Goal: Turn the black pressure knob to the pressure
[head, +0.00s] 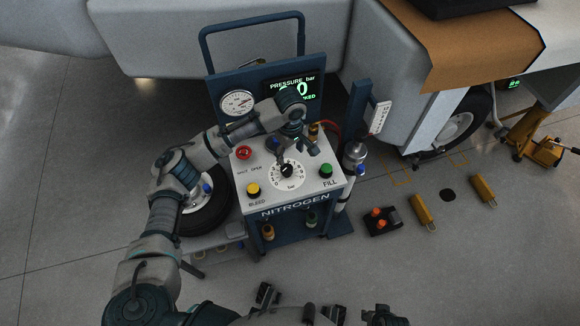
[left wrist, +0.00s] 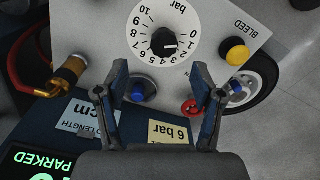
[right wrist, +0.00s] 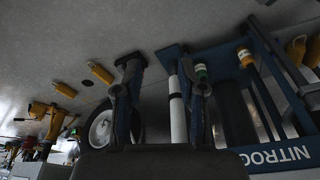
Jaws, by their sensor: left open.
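The black pressure knob (head: 287,170) sits in a white dial on the top panel of the nitrogen cart. In the left wrist view the knob (left wrist: 163,42) has a white mark pointing toward the low end, near 0 and 1. My left gripper (head: 302,150) is over the panel just behind the knob; in its wrist view the open fingers (left wrist: 160,72) are apart and empty, with the knob beyond their tips. A yellow note (left wrist: 170,133) reads 6 bar. My right gripper (right wrist: 160,62) is open and empty, in front of the cart's lower shelf area.
The panel also holds a red knob (head: 244,153), a yellow BLEED button (head: 253,190), a green FILL button (head: 326,171) and a blue knob (left wrist: 143,91). A gauge (head: 237,103) and a pressure display (head: 292,92) stand behind. Yellow chocks (head: 423,212) lie on the floor.

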